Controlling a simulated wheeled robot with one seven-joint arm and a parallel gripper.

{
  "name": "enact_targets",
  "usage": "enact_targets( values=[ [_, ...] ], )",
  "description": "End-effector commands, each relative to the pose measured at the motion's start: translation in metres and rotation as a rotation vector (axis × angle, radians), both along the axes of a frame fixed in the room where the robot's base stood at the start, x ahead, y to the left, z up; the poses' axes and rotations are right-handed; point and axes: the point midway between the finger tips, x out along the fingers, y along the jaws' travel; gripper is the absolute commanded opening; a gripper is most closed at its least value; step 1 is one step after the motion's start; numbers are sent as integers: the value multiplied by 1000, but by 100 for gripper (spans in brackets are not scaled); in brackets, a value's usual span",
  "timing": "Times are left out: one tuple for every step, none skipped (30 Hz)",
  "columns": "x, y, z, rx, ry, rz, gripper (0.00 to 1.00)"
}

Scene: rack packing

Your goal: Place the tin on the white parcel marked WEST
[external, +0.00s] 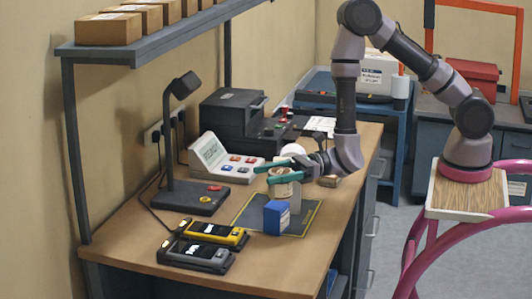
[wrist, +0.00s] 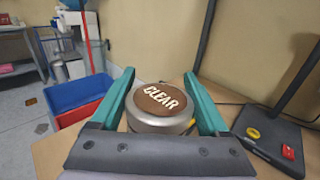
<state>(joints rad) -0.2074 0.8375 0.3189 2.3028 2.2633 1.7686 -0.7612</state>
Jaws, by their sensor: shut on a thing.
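My gripper (external: 262,175) has green fingers and is above the wooden workbench. In the wrist view its fingers (wrist: 160,76) are shut on a round metal tin (wrist: 158,123) with a brown lid lettered CLEAR. The tin (external: 282,188) shows pale between the fingers in the external view, over the dark mat; its height above the mat is hard to judge. A white box (external: 373,84) with a dark-printed label stands on the blue cart at the back; the lettering is too small to read. No WEST marking is legible.
A blue box (external: 276,218) stands on the yellow-edged mat (external: 248,212), close below the tin. A lamp (external: 170,140), a keypad device (external: 222,160) and two handheld devices (external: 215,232) occupy the left of the bench (external: 130,225).

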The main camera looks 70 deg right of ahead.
Motion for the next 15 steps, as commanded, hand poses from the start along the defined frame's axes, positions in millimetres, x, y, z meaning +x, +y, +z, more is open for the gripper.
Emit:
enact_targets(
  values=[
    [14,-25,13,-4,-9,-5,16],
    [20,-38,20,-3,-10,-1,16],
    [27,-57,28,-4,-9,4,16],
    [32,-72,34,-4,-8,7,16],
    [35,-86,39,-4,-7,11,16],
    [40,-105,47,-4,-7,14,16],
    [42,-119,51,-4,-6,16,16],
    [44,-132,56,-3,-6,18,16],
    [46,-149,61,-3,-4,20,16],
    [47,-161,65,-3,-4,20,16],
    [47,-172,68,-2,-3,21,16],
    [47,-184,71,-2,-2,22,16],
    [47,-194,74,-1,-1,21,16],
    [47,-201,76,-2,-2,21,16],
    [46,-210,78,-1,-1,21,16]
  ],
)
